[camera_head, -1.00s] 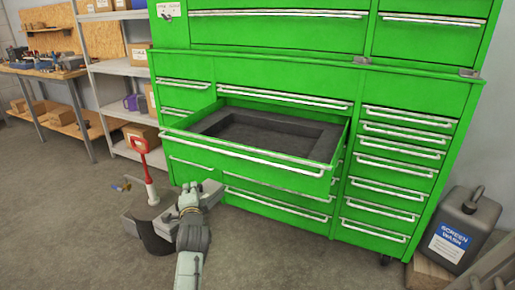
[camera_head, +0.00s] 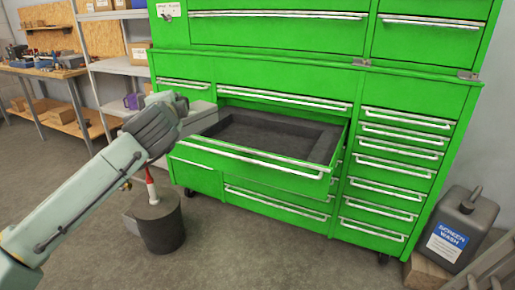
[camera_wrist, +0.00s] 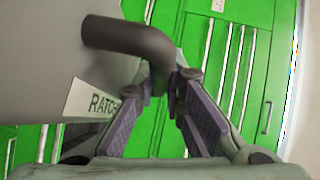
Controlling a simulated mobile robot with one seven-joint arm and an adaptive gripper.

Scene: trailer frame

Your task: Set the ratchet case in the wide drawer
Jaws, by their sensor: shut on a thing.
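The ratchet case (camera_head: 200,118) is a grey box at the left end of the open wide drawer (camera_head: 250,160), raised near rim height. In the wrist view the case (camera_wrist: 45,60) fills the left side, with a white label reading "RATCH…" and a dark bent handle (camera_wrist: 125,38). My gripper (camera_wrist: 172,92) is shut on that handle; the same gripper (camera_head: 178,108) partly hides the case in the head view. The drawer is pulled out and lined with dark foam around a recess (camera_head: 265,138) that looks empty. Whether the case touches the drawer's side is unclear.
The green cabinet (camera_head: 410,82) has other drawers, all closed. A dark round stand (camera_head: 160,230) with a red-and-white object (camera_head: 151,183) is on the floor at left. Shelving (camera_head: 110,72) stands behind my arm. A screen wash jug (camera_head: 460,225) stands at right.

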